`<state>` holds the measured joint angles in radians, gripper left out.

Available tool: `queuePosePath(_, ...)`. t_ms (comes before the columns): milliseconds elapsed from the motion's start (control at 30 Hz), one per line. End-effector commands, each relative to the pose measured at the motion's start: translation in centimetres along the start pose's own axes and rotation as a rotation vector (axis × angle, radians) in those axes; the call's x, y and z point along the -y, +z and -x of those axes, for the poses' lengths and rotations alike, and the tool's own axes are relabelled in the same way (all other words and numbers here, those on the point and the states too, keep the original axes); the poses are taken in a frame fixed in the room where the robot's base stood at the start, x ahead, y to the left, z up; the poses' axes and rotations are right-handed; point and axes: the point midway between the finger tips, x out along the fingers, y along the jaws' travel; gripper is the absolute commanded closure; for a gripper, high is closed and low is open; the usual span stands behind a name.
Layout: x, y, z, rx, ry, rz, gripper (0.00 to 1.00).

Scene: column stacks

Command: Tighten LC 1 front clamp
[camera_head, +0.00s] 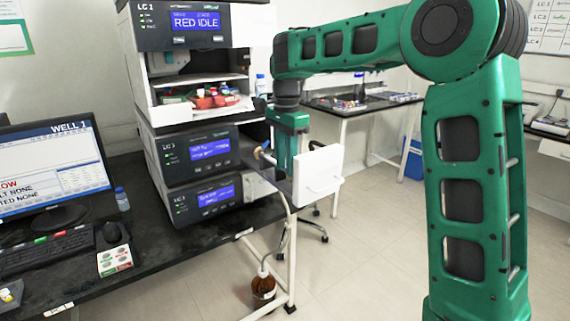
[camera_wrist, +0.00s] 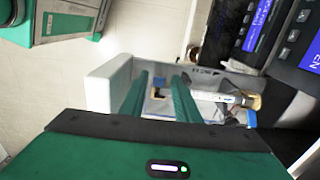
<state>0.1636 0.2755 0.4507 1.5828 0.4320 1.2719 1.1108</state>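An open drawer with a white front panel (camera_head: 317,175) sticks out from the right side of the LC 1 stack (camera_head: 190,145). In the wrist view the drawer (camera_wrist: 108,90) has pale walls. A pale column (camera_wrist: 225,97) lies inside it, with a brass-coloured fitting (camera_wrist: 252,101) at its right end. A brass-coloured piece also shows at the drawer in the head view (camera_head: 262,150). A smaller brownish part (camera_wrist: 158,93) shows between my fingers. My gripper (camera_wrist: 160,80) points into the drawer, its two green fingers apart and nothing visibly held. I cannot tell which part is the front clamp.
The LC 1 top display (camera_head: 195,20) reads RED IDLE. Red-capped items (camera_head: 210,99) sit in the tray below it. A monitor (camera_head: 52,170), keyboard (camera_head: 45,250) and mouse (camera_head: 112,232) are on the dark bench. A brown bottle (camera_head: 263,285) stands low beside the bench leg. Floor at right is clear.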

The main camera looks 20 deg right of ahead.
Motion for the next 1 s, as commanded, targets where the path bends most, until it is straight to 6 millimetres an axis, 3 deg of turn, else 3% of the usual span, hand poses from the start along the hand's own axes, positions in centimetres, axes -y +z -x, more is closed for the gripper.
queuePosePath(33, 0.0, 0.0, 0.0, 0.0, 0.0, 0.0, 0.85)
queuePosePath(100, 0.0, 0.0, 0.0, 0.0, 0.0, 0.0, 1.0)
queuePosePath(567, 0.1, -0.3, 0.1, 0.029, -0.002, -0.001, 1.0)
queuePosePath(1000, 0.0, -1.2, 0.5, 0.182, -0.001, -0.003, 1.0)
